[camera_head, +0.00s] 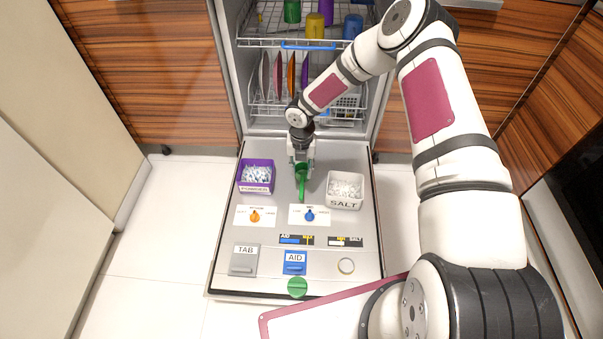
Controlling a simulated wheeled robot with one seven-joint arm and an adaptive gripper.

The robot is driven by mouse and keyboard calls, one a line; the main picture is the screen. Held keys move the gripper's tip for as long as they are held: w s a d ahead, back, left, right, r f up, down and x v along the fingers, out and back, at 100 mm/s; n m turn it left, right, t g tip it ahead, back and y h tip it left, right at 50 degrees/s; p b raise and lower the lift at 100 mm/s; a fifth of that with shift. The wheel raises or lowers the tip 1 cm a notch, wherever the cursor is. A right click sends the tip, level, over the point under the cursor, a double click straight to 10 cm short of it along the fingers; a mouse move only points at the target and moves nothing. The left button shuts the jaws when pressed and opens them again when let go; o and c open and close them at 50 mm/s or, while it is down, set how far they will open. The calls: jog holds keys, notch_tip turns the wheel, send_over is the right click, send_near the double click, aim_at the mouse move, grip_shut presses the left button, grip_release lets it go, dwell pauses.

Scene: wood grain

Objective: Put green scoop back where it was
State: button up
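The green scoop (302,187) is over the grey dishwasher door (271,219), between the purple box (256,188) and the white salt box (345,204). Its narrow end points toward the near side of the door. My gripper (301,167) points down at the scoop's far, wider end, with a finger on each side of it. I cannot tell whether the fingers press on the scoop, or whether the scoop touches the door.
The purple box holds pale tablets and the salt box holds white grains. Knobs, TAB and AID lids, a ring and a green cap (297,287) cover the door's near half. Behind, a rack (262,111) holds plates; cups stand on the upper rack (262,42).

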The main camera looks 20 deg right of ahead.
jog(key=s+d+r+m+h, duration=0.1)
jog(key=s+d+r+m, duration=0.3)
jog(key=r, duration=0.8)
jog(key=s+d+r+m+h, duration=0.2)
jog(key=s+r+m, duration=0.3)
jog(key=r, duration=0.7)
jog(key=s+d+r+m+h, duration=0.15)
jog(key=s+r+m, duration=0.35)
jog(key=r, duration=0.6)
jog(key=s+r+m, duration=1)
jog(key=s, duration=0.4)
jog(key=s+a+m+y, duration=0.2)
jog(key=s+m, duration=0.2)
jog(key=s, duration=0.4)
jog(key=s+a+m+y, duration=0.2)
jog(key=s+m, duration=0.2)
jog(key=s, duration=0.3)
jog(key=shift+s+a+r+m, duration=0.25)
jog(key=shift+s+a+m, duration=0.1)
jog(key=shift+s+m, duration=0.05)
jog(key=shift+y, duration=0.25)
